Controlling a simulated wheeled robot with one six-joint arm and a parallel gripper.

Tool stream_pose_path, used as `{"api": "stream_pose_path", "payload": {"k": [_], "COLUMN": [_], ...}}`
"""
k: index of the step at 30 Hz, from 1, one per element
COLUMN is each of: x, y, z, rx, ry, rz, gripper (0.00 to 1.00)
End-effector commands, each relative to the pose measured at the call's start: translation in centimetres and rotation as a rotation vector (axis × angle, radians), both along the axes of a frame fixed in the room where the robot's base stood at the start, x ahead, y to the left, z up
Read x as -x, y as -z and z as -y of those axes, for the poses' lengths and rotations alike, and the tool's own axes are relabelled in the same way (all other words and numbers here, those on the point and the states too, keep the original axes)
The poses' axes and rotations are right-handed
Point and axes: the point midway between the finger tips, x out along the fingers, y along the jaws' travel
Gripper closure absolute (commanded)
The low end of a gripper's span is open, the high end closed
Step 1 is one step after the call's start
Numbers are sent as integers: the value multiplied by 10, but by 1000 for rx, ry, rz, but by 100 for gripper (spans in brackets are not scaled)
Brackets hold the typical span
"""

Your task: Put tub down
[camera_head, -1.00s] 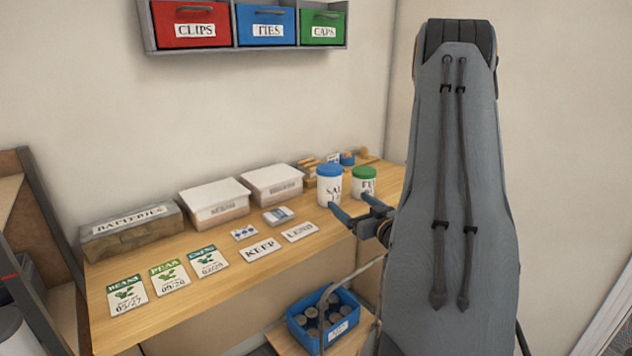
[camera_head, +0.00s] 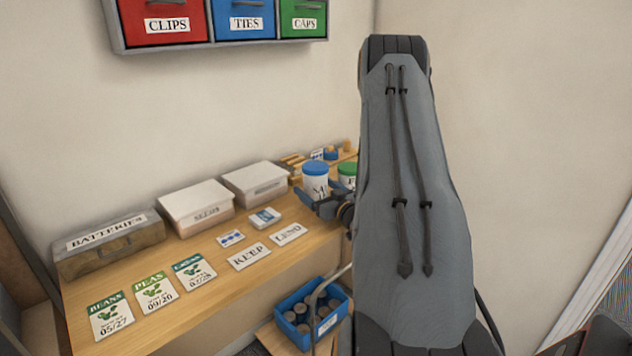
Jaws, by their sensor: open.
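A white tub with a blue lid (camera_head: 315,178) stands upright at the far right of the wooden worktop. Its label is partly hidden. A white tub with a green lid (camera_head: 347,174) stands just right of it, partly hidden by my arm. My gripper (camera_head: 314,196) is open, its dark fingers low in front of the blue-lidded tub and overlapping it in the picture. I cannot tell whether they touch it or reach around it.
On the worktop (camera_head: 215,273) are a batteries box (camera_head: 108,245), two white-lidded boxes (camera_head: 197,207) (camera_head: 256,184), seed packets (camera_head: 155,291) and KEEP and LEND cards (camera_head: 249,257) (camera_head: 288,234). A blue crate of round items (camera_head: 312,312) is below. Labelled bins (camera_head: 244,22) hang above.

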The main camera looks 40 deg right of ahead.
Motion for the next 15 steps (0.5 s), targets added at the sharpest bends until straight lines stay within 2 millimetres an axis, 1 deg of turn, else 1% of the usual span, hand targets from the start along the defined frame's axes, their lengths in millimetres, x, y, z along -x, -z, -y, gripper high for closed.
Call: {"api": "stream_pose_path", "payload": {"k": [3,9,11,15], "x": [-6,-6,-6,-6], "y": [0,0,0,0], "z": [1,2,2,2], "rx": [-1,-1,-1,-1], "ry": [1,3,3,3], "rz": [0,0,0,0], "gripper": [15,15,24,47]}}
